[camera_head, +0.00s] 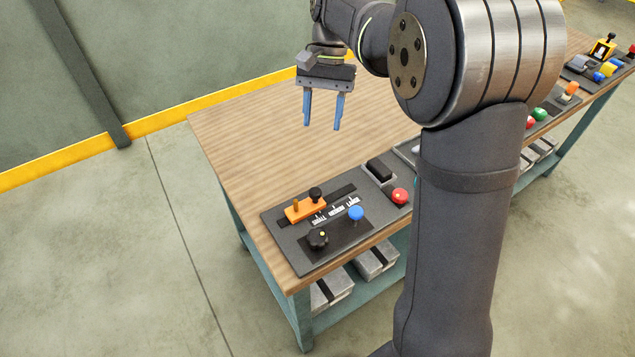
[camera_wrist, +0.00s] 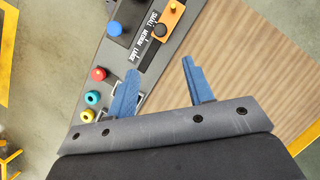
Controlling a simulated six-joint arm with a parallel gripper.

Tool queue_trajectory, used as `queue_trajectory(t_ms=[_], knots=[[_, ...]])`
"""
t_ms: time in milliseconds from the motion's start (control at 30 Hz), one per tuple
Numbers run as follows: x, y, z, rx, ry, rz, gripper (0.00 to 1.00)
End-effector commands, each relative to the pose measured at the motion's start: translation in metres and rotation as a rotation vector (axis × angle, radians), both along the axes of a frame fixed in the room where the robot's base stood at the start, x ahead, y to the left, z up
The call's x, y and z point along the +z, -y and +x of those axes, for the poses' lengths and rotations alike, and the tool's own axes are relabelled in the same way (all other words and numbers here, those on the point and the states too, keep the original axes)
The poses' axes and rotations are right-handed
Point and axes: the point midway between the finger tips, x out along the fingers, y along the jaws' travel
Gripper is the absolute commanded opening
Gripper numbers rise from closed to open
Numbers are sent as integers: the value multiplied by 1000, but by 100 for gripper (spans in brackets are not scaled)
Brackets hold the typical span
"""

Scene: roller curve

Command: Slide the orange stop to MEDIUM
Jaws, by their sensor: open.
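The orange stop (camera_head: 305,211) sits on a dark rail in the panel at the table's near left corner. It carries a small orange peg and a black knob (camera_head: 316,193). It is at the left end of the rail, beside the SMALL label (camera_head: 319,221). The MEDIUM label (camera_head: 336,211) and LARGE label (camera_head: 353,202) lie further right. The stop also shows at the top of the wrist view (camera_wrist: 171,20), partly cut off. My gripper (camera_head: 322,126) is open and empty, above the table and apart from the stop. Both blue fingers show in the wrist view (camera_wrist: 160,68).
A blue knob (camera_head: 356,213) and a black dial (camera_head: 317,239) stand in front of the labels. My arm hides part of the bench. The wooden top (camera_head: 245,140) behind the panel is clear.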

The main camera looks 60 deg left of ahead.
Motion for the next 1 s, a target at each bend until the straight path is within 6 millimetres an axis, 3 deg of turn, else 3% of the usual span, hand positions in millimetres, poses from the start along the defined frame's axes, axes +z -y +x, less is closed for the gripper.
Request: queue_trajectory(t_ms=[700,1000], knots=[[-131,39,-40,5,0,0,47],[-152,45,-46,5,1,1,47]])
